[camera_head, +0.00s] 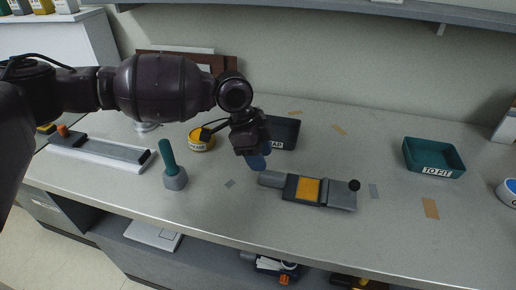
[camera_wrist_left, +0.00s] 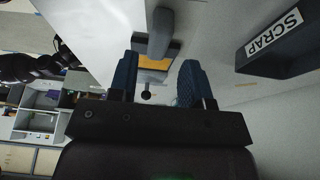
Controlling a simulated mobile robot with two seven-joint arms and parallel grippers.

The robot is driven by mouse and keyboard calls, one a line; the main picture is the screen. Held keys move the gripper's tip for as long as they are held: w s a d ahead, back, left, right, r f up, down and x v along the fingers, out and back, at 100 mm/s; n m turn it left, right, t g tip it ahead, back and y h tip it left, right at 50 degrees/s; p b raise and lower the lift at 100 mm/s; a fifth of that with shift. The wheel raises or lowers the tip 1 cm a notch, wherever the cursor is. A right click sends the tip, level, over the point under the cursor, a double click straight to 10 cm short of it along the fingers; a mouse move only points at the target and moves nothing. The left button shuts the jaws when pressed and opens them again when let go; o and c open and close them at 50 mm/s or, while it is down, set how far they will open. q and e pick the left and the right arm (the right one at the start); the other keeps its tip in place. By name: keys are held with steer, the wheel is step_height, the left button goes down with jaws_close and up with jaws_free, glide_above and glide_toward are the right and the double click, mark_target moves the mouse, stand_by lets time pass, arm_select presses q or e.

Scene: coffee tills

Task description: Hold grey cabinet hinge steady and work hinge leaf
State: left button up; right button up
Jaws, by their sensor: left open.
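The grey cabinet hinge (camera_head: 275,179) lies on the counter. It has a rounded grey barrel at its left end, a dark middle with a yellow-orange patch, and a grey leaf (camera_head: 342,195) with a black ball knob (camera_head: 354,185) at the right. My left gripper (camera_head: 258,157) is above and just behind the barrel end, apart from it. In the left wrist view its two blue fingers (camera_wrist_left: 158,82) are spread and empty. The hinge (camera_wrist_left: 160,35) shows beyond and between them. My right arm shows dark at the left of the wrist view; its gripper cannot be made out.
A dark SCRAP tray (camera_head: 287,131) stands behind my left gripper. A green-handled tool (camera_head: 168,160) stands upright at left, near a yellow tin (camera_head: 200,141). A teal TO FIT tray (camera_head: 433,157) is at right. Bare counter surrounds the hinge, with flat tape bits.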

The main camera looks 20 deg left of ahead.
mark_target(268, 173)
arm_select(q)
steer(key=shift+x, duration=3.1)
jaws_close()
steer(key=shift+o, duration=0.8)
jaws_free()
steer(key=shift+c, duration=0.3)
jaws_close()
